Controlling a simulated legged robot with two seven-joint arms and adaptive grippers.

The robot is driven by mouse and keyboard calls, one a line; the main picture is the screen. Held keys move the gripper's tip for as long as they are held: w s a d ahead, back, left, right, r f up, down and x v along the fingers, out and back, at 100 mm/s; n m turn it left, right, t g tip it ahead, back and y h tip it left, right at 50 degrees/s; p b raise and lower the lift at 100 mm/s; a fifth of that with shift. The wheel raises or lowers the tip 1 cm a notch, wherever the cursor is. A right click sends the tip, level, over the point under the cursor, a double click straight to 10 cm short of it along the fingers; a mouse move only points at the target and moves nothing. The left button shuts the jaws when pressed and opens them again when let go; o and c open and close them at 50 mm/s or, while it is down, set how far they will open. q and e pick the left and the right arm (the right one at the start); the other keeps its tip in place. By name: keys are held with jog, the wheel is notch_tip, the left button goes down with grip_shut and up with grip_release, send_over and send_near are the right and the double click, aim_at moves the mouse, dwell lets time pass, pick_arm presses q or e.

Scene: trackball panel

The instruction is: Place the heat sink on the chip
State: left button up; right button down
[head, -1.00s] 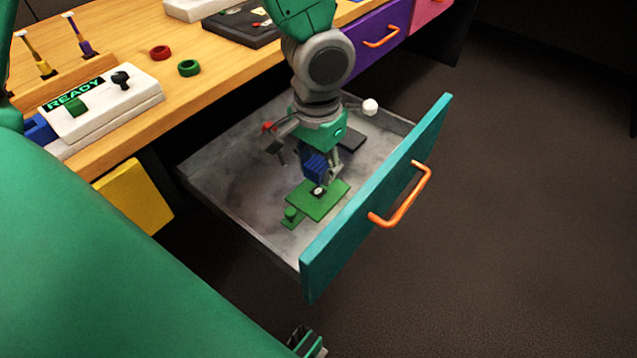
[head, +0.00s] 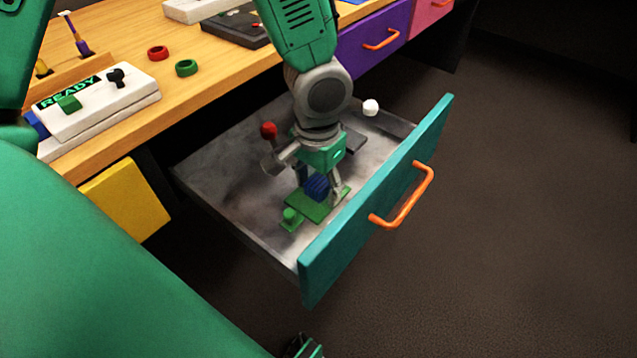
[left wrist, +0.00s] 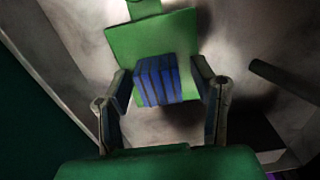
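The blue finned heat sink (head: 317,187) sits over the green board (head: 303,206) in the open drawer. It also shows in the left wrist view (left wrist: 158,80), upright over the board (left wrist: 120,42). The chip is hidden beneath it. My left gripper (head: 320,190) points down into the drawer, with its fingers spread on either side of the heat sink. In the left wrist view, a gap shows between the heat sink and the right finger. My right gripper (head: 306,347) is only partly visible at the bottom edge.
The drawer's teal front (head: 375,205) has an orange handle (head: 405,200). A white ball (head: 370,107) and a red ball (head: 268,130) show near the drawer's back. A dark piece (head: 354,141) lies behind the gripper. The wooden desk (head: 215,80) is above.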

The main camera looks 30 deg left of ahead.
aim_at(318, 182)
pick_arm(q)
notch_tip(318, 182, up, 12)
jog(key=p, duration=0.5)
jog(key=shift+r, duration=0.1)
dwell(0.4)
